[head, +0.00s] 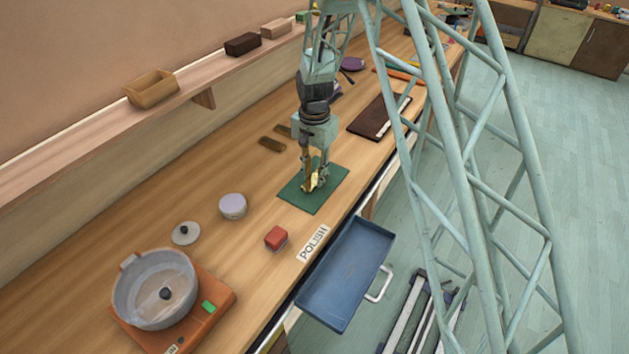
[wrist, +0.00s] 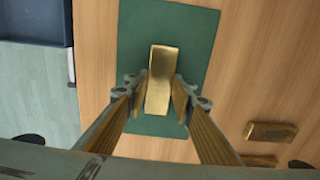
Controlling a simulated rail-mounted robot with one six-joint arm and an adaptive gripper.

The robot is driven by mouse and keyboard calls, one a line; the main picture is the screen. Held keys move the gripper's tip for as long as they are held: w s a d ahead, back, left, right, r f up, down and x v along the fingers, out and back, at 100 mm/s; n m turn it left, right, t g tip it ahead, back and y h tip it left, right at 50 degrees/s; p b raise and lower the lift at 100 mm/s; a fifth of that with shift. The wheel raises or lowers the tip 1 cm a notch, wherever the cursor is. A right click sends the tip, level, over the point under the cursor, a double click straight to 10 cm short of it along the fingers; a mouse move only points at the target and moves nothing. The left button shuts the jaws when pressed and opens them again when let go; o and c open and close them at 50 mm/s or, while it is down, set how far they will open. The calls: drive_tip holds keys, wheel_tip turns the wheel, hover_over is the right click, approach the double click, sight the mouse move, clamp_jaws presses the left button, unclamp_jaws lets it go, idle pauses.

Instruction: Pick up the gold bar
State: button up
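The gold bar (wrist: 162,80) lies between the two fingers of my gripper (wrist: 161,90), over a green mat (wrist: 207,20). Both fingertips meet its long sides in the wrist view, so my gripper looks shut on it. In the head view my gripper (head: 314,184) points down at the mat (head: 328,190), and only part of the gold bar (head: 313,181) shows between the fingers. I cannot tell whether the bar touches the mat.
Two brown-gold bars (head: 271,144) lie left of the mat. A red block (head: 276,237), a lilac round tin (head: 233,206) and an orange scale with a pot (head: 160,290) stand nearer. A blue drawer tray (head: 346,272) juts from the bench front. A dark board (head: 379,116) lies behind.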

sight(314, 178)
drive_tip(key=c, duration=0.5)
drive_tip(key=shift+r, duration=0.15)
drive_tip(key=shift+r, duration=1.7)
drive_tip(key=s+d, duration=0.1)
drive_tip(key=s, duration=0.4)
drive_tip(key=s+d+r, duration=0.1)
drive_tip(key=s+d, duration=0.1)
drive_tip(key=s, duration=0.3)
drive_tip(key=s+d+b, duration=0.1)
drive_tip(key=s, duration=0.4)
drive_tip(key=shift+s+d+r, duration=0.15)
drive_tip(key=shift+s+d, duration=0.05)
drive_tip(key=shift+d, duration=0.05)
